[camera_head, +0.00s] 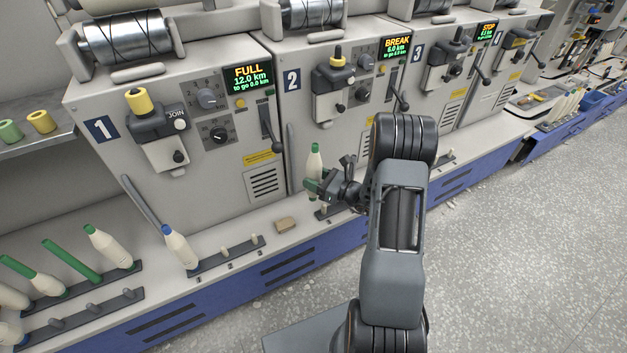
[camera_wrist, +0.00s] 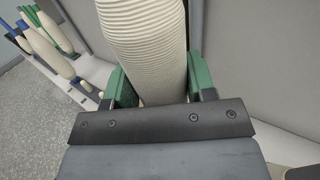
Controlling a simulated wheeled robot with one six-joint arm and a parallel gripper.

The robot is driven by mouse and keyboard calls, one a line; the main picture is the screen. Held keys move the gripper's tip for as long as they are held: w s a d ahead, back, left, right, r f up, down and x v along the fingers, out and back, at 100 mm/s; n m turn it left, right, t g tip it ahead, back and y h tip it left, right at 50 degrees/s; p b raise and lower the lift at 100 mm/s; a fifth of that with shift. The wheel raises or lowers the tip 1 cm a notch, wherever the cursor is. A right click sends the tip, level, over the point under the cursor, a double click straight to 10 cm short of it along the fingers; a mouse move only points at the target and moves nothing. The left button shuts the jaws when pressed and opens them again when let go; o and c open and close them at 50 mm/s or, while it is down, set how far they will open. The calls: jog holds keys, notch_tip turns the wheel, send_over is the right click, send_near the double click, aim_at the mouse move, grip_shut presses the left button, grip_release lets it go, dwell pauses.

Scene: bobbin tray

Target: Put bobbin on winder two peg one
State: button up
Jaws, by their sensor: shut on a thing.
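The bobbin (camera_head: 314,161), cream yarn with a green tip, is upright in front of winder two (camera_head: 291,80). My gripper (camera_head: 318,187) is shut around its lower part. In the wrist view the cream yarn (camera_wrist: 148,45) sits between my gripper's green finger pads (camera_wrist: 160,85). Winder two's dark peg rail (camera_head: 326,214) shows partly below my gripper; my arm covers much of it. The bobbin's foot is mostly hidden, so I cannot tell whether it is on peg one or just above it.
A small tan block (camera_head: 286,224) lies on the ledge left of my gripper. Winder one's rail (camera_head: 222,257) holds a blue-tipped bobbin (camera_head: 180,246) and has bare pegs. More green-tipped bobbins (camera_head: 107,245) stand at the far left. The winder's lever (camera_head: 399,92) is above my arm.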

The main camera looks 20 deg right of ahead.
jog(key=shift+n+g+y, duration=0.7)
jog(key=shift+g, duration=0.2)
jog(key=shift+d+f+b, duration=0.65)
jog(key=shift+f+b, duration=0.2)
jog(key=shift+f, duration=0.55)
jog(key=shift+d+f+b, duration=0.6)
jog(key=shift+f+b, duration=0.3)
jog(key=shift+f, duration=0.45)
jog(key=shift+d+f+b, duration=0.65)
jog(key=shift+f+b, duration=0.2)
jog(key=shift+f, duration=0.55)
jog(key=shift+f, duration=0.6)
jog(key=o, duration=0.7)
jog(key=shift+d, duration=0.1)
jog(key=shift+v, duration=5.5)
